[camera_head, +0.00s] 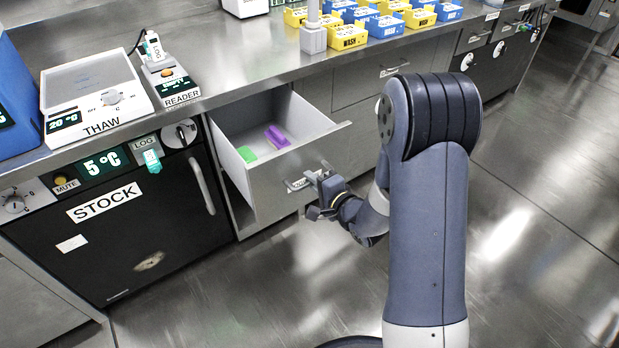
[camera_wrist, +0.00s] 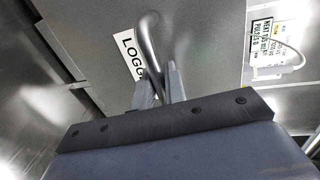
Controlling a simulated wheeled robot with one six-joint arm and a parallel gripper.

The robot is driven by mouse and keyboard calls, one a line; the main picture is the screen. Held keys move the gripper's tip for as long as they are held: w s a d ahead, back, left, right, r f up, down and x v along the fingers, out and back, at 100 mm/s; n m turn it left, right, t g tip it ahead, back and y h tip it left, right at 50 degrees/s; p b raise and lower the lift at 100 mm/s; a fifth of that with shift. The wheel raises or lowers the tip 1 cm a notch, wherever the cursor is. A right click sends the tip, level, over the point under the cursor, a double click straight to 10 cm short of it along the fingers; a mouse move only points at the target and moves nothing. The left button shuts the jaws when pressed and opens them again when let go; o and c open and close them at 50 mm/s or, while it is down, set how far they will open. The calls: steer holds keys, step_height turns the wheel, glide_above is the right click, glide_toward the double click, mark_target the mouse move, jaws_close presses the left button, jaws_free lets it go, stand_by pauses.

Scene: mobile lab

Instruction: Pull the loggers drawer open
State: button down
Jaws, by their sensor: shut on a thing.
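The loggers drawer (camera_head: 270,190) stands pulled out of the bench, its inside showing from above. A green piece (camera_head: 247,154) and a purple piece (camera_head: 277,137) lie in it. My gripper (camera_head: 322,185) is at the right part of the drawer front, beside its label (camera_head: 299,184). In the wrist view, my gripper (camera_wrist: 160,85) is shut on the curved metal drawer handle (camera_wrist: 148,38). The label (camera_wrist: 130,55), partly hidden, reads "LOGG" there.
The black STOCK fridge (camera_head: 130,225) with a vertical handle is left of the drawer. A closed drawer (camera_head: 375,80) is to its right. The bench top holds a THAW plate (camera_head: 95,95), a READER (camera_head: 172,85) and several yellow and blue bins. The floor in front is clear.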

steer(key=shift+s+d, duration=0.1)
steer(key=shift+s, duration=0.05)
steer(key=c, duration=1.5)
jaws_free()
steer(key=shift+c, duration=0.2)
steer(key=p+v, duration=0.1)
steer(key=v, duration=0.9)
steer(key=shift+s+d, duration=0.2)
steer(key=shift+s, duration=0.1)
steer(key=b+x, duration=0.1)
steer(key=x, duration=0.9)
steer(key=shift+w+a, duration=0.5)
steer(key=shift+w, duration=0.25)
